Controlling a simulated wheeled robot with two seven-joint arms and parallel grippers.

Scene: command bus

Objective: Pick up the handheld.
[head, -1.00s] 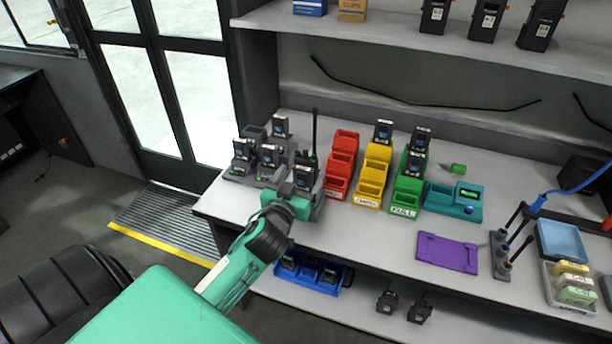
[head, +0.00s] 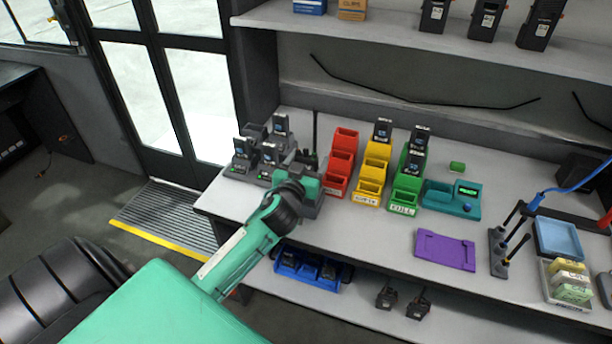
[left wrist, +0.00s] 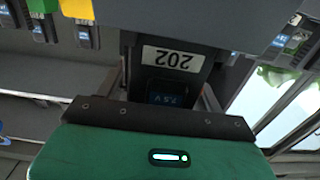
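The handhelds are dark, with small screens, and several stand in the grey charger rack (head: 238,170) at the left end of the counter in the head view. My left gripper (head: 308,172) is at the rack's front right corner, and its wrist hides the handheld there. My right gripper is not in view.
Red (head: 341,160), yellow (head: 371,188) and green (head: 405,196) bins stand right of the rack. A teal device (head: 440,197) and a purple tray (head: 445,250) lie further right. A blue bin (head: 300,272) is on the shelf below. An upper shelf overhangs the back.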

